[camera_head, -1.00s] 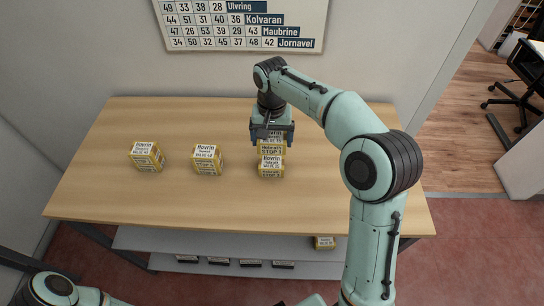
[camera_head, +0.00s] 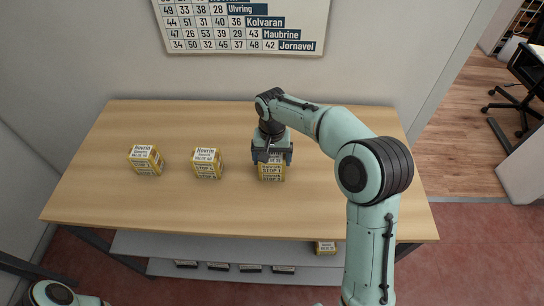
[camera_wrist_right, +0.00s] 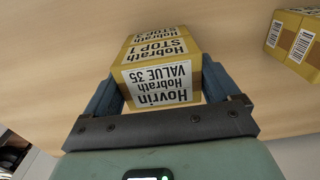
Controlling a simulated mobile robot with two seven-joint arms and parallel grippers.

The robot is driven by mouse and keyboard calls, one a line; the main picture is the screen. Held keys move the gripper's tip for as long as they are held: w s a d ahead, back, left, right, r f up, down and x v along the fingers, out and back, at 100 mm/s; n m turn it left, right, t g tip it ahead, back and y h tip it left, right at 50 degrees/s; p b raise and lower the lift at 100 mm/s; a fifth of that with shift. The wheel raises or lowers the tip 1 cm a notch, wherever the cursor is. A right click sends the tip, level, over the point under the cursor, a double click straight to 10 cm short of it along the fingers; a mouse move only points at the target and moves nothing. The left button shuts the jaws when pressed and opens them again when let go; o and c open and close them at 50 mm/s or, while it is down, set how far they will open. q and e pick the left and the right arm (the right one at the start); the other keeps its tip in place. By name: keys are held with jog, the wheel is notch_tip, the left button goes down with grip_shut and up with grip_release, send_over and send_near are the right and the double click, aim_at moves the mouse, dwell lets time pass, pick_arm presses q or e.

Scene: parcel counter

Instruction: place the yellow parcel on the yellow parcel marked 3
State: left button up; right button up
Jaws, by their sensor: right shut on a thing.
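My right gripper (camera_head: 272,159) is shut on a yellow parcel (camera_head: 272,169) with a white label, near the right part of the counter. In the right wrist view the held parcel (camera_wrist_right: 160,82) sits between both fingers, its labels reading "VALUE 35" and "STOP 1". Another yellow parcel (camera_head: 271,178) stands on the counter directly below it, with only a strip of its labelled front showing. Its top is hidden by the held parcel. The two look aligned and very close; I cannot tell whether they touch. My left gripper is out of view.
Two more yellow parcels stand to the left on the wooden counter (camera_head: 120,205): one at far left (camera_head: 146,160), one nearer (camera_head: 207,163). Another parcel (camera_head: 325,247) lies on the lower shelf (camera_head: 220,248). The counter's front and right are clear.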

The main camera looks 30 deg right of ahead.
aim_at(272, 157)
jog(key=o, duration=0.9)
jog(key=shift+f, duration=0.1)
jog(key=shift+c, duration=0.2)
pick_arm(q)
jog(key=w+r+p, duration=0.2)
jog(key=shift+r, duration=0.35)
pick_arm(e)
notch_tip(272, 157, up, 12)
jog(key=shift+r, duration=0.25)
jog(key=shift+f, duration=0.1)
